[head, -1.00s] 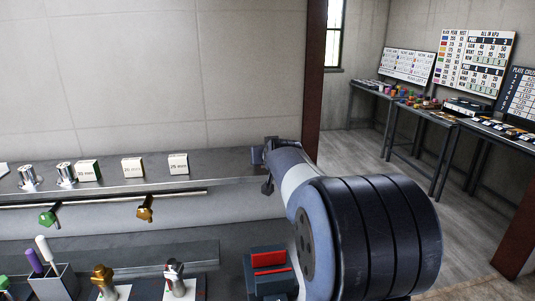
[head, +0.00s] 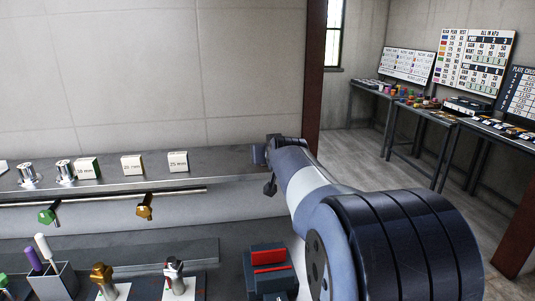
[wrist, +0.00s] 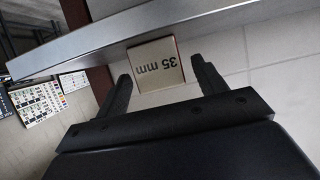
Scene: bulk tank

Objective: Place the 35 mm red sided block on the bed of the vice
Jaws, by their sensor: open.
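The 35 mm block (wrist: 156,64) shows in the wrist view, with its pale labelled face upside down and a thin reddish edge at its right. It stands against the shelf surface (wrist: 225,19). My gripper (wrist: 163,78) is open, with one finger to each side of the block; I cannot tell whether either touches it. In the head view my gripper (head: 268,164) is at the right end of the shelf, and the block is not visible there. The vice (head: 268,272), dark with red jaw tops, sits on the lower bench, partly beside my arm.
Pale blocks marked 25 mm (head: 178,162), 20 mm (head: 132,166) and 10 mm (head: 87,169) stand along the shelf (head: 225,163). A rail below carries a green knob (head: 47,214) and a brass knob (head: 145,209). A pen holder (head: 52,281) stands at lower left.

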